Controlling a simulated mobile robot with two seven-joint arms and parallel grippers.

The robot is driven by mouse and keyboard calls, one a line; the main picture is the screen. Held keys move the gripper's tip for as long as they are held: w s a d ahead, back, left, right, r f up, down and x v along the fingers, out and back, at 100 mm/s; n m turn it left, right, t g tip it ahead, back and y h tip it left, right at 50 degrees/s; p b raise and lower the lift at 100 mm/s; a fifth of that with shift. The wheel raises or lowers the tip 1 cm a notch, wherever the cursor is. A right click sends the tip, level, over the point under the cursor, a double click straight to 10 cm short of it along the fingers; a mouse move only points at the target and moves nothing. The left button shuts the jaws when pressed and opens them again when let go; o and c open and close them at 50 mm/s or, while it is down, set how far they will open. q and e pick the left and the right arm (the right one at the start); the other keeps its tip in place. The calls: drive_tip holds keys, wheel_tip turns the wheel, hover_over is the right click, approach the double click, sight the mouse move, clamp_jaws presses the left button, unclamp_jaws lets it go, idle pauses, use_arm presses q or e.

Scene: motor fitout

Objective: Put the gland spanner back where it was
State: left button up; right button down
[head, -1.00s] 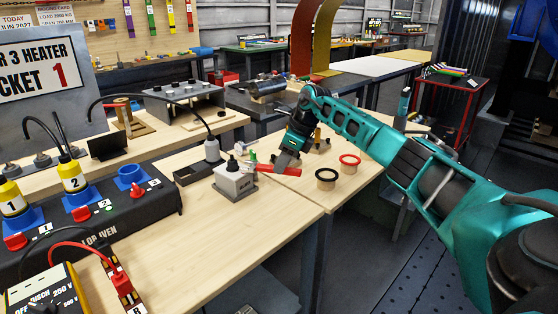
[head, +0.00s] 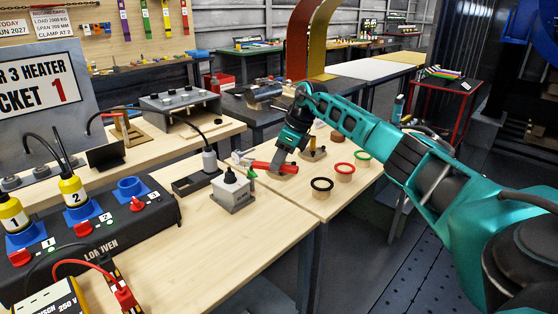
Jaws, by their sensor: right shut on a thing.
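The gland spanner (head: 262,166), with a red handle and a grey head at its left end, is held by my right gripper (head: 282,161). The gripper points down, shut on the red handle. The spanner lies roughly level over the bench, behind the grey terminal box (head: 233,192). I cannot tell whether it touches the bench top. The jaws hide part of the handle. My left gripper is not in view.
A black ring (head: 321,184), a red ring (head: 344,168) and a green ring (head: 362,155) sit on round holders to the right. A dark tray (head: 195,182) stands left of the box. The front bench (head: 215,245) has clear room.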

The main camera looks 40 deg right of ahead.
drive_tip(key=shift+r, duration=0.7)
